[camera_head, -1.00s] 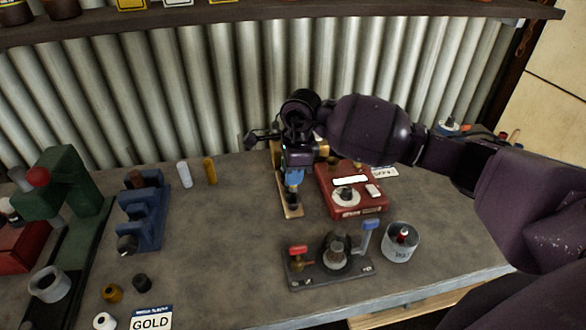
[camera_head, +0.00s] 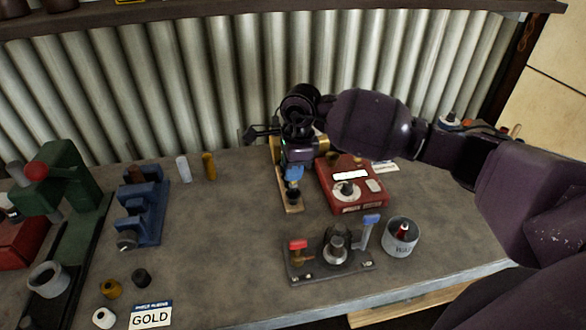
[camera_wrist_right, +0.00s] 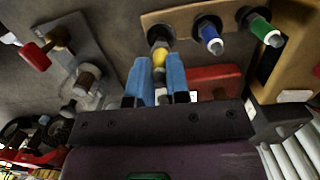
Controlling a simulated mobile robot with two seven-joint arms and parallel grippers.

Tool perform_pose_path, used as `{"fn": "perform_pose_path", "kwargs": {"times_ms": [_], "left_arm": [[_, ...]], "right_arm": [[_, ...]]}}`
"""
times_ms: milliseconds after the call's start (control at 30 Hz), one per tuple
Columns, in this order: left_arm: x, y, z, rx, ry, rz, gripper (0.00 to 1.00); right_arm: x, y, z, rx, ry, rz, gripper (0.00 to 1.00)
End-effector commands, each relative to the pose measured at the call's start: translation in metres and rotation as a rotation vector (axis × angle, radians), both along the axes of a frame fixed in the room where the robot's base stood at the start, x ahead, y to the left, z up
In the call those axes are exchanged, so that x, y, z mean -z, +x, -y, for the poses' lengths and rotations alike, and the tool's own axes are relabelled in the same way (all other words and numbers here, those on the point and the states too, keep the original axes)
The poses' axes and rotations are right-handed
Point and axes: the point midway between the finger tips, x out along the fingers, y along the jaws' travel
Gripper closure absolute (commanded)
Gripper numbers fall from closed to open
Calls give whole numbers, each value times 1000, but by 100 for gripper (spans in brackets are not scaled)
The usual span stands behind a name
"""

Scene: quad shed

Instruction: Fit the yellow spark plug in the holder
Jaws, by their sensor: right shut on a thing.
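The holder is a light wooden strip (camera_head: 287,203) on the bench below my right gripper (camera_head: 293,178). In the right wrist view the holder (camera_wrist_right: 180,21) has a row of black ring sockets. A blue plug (camera_wrist_right: 211,40) and a green plug (camera_wrist_right: 266,33) stand in two of them. The blue fingers of my right gripper (camera_wrist_right: 158,78) are shut on the yellow spark plug (camera_wrist_right: 159,62). Its far end is at the remaining end socket (camera_wrist_right: 159,36); I cannot tell how deep it sits. The plug is hidden in the head view. My left gripper is not in view.
A red box (camera_head: 352,190) stands close right of the holder. In front are a dark fixture with levers (camera_head: 330,265) and a metal can (camera_head: 400,238). A blue stepped block (camera_head: 143,210) and green press (camera_head: 72,190) stand left. The bench between is mostly clear.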

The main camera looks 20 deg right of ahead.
Motion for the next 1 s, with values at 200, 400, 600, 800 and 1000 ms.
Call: {"fn": "perform_pose_path", "kwargs": {"times_ms": [200,400,600,800,1000], "left_arm": [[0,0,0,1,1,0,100],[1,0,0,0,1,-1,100],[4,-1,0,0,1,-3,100],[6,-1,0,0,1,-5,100],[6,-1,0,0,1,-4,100]], "right_arm": [[0,0,0,0,0,0,100],[0,0,0,0,0,1,100],[1,0,0,0,-1,0,100],[1,0,1,0,-1,1,100],[1,0,1,0,-1,1,100]]}}
